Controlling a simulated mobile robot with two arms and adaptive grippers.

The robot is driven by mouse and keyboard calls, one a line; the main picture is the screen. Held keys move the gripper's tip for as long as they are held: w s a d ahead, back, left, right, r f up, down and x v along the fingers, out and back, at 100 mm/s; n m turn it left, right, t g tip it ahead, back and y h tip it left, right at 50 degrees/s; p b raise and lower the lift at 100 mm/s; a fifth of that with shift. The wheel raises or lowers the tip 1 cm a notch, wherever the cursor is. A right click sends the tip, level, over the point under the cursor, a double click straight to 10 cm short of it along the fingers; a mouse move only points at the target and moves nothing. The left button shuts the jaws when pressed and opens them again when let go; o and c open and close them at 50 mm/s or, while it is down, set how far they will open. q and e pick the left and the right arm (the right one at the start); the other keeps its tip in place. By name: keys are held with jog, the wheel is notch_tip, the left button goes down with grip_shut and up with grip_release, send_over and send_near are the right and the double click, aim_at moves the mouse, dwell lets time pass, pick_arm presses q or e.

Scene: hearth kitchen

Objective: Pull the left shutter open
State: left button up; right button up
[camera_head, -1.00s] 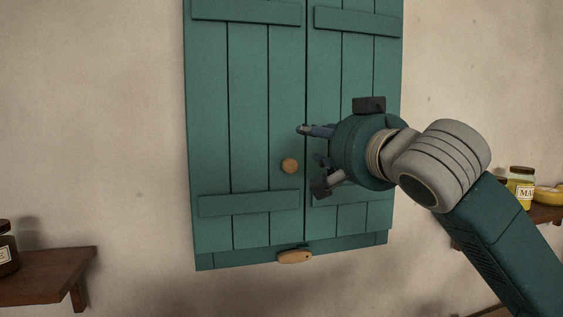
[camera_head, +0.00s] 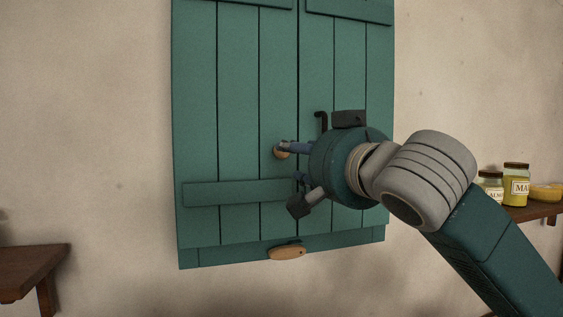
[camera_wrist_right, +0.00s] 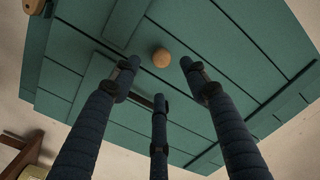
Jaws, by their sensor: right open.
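The left shutter (camera_head: 235,110) is a teal plank panel that looks shut, its edge against the right shutter (camera_head: 345,60). Its round wooden knob (camera_head: 279,154) sits near that edge, partly hidden by a finger in the head view. My right gripper (camera_head: 290,165) is open in front of the knob. In the right wrist view the knob (camera_wrist_right: 162,58) shows between the spread tips of the three fingers (camera_wrist_right: 160,76). I cannot tell if any finger touches it. My left gripper is not in view.
A wooden turn-latch (camera_head: 287,252) lies level across the shutters' bottom edge. A shelf with jars (camera_head: 515,188) is at right, beside my right arm. An empty-looking wooden shelf end (camera_head: 35,262) is at lower left. The wall left of the shutters is clear.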

jog(key=p+x, duration=0.5)
jog(key=x, duration=0.5)
jog(key=shift+r, duration=0.1)
jog(key=shift+c, duration=0.6)
grip_shut()
